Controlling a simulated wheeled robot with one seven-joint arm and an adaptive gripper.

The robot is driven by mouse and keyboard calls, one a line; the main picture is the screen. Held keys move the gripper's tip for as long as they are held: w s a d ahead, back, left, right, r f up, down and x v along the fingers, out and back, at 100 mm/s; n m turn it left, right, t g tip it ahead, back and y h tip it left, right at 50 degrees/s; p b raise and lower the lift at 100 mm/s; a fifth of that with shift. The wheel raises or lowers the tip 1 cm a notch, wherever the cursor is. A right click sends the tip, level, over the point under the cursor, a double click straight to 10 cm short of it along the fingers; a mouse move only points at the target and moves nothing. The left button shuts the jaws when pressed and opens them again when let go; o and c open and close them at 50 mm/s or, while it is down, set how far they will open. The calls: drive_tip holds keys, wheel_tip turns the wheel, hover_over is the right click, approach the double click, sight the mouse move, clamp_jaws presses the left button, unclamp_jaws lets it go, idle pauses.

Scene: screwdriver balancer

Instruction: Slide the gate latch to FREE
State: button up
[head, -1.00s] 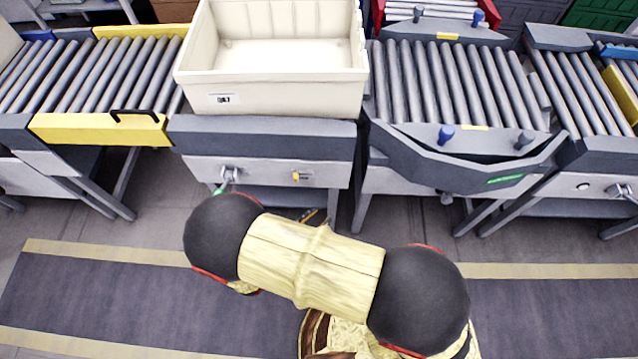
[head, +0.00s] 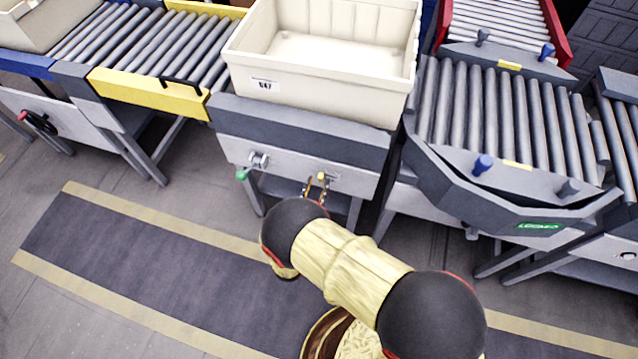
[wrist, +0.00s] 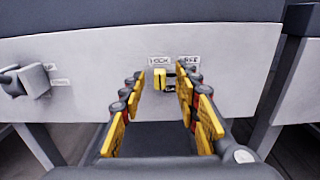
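The gate latch (wrist: 159,79) is a small yellow knob on the pale front panel of the station under the cream bin. It sits at the left end of its slot, under the LOCK label (wrist: 159,61); the FREE label (wrist: 189,60) is to its right. The latch also shows in the head view (head: 321,176). My gripper (wrist: 161,75) is open and faces the panel. In the wrist view the latch appears between its two yellow-and-black fingers, nearer the middle of the gap. I cannot tell whether a finger touches it. In the head view my gripper (head: 314,189) is partly hidden by my arm.
A grey lever with a green knob (head: 243,174) is on the same panel, left of the latch. The cream bin (head: 318,88) stands above. Roller conveyors (head: 515,120) flank it on the right and left. The floor (head: 120,240) in front is clear.

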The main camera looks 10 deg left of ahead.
drive_tip(key=shift+w, duration=0.95)
drive_tip(key=shift+c, duration=1.3)
clamp_jaws()
